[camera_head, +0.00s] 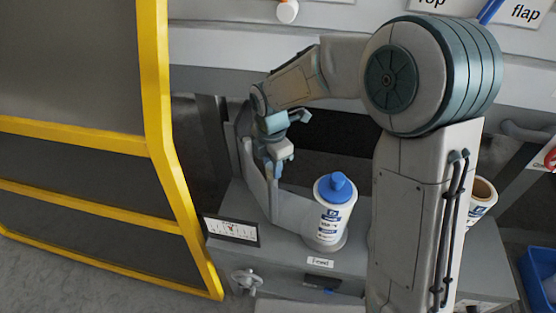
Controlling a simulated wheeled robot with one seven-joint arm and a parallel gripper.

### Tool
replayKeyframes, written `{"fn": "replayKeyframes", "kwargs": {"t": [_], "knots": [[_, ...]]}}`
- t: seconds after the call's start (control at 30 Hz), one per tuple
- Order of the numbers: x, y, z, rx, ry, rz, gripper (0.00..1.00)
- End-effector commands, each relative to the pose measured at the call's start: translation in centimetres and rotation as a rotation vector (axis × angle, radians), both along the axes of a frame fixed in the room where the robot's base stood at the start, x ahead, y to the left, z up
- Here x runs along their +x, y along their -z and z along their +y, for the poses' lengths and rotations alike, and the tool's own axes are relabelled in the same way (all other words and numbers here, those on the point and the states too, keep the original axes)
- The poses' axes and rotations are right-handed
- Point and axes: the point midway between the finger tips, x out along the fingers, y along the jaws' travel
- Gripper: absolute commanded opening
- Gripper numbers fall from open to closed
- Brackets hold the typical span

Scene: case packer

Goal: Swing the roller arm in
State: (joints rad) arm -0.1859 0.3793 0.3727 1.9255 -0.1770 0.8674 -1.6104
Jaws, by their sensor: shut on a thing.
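My gripper (276,160) reaches down from the upper left end of my arm, beside a grey upright bar (264,193) on the grey cabinet. This bar looks like the roller arm; its lower part curves toward a white bottle with a blue cap (333,215). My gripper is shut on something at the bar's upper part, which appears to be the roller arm. The fingertips are small and partly overlap the bar, so the exact contact is unclear. The bottle stands upright on a round grey seat, right of the bar.
A yellow-framed guard (158,100) stands at left. A white cup-like container (481,200) is partly behind my arm. A blue bin (540,285) sits at lower right.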

Motion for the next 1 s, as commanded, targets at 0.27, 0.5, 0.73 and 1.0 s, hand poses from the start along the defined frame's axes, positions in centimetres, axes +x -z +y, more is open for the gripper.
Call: {"fn": "replayKeyframes", "kwargs": {"t": [0.27, 0.5, 0.73, 1.0], "knots": [[-0.1, 0.0, -0.1, -0.001, -0.007, 0.0, 0.0], [0.0, 0.0, -0.2, -0.002, -0.004, 0.001, 0.54], [0.0, -0.1, -0.1, -0.001, -0.003, 0.0, 0.54], [0.1, -3.6, -0.1, 0.001, -0.002, -0.006, 0.54]]}}
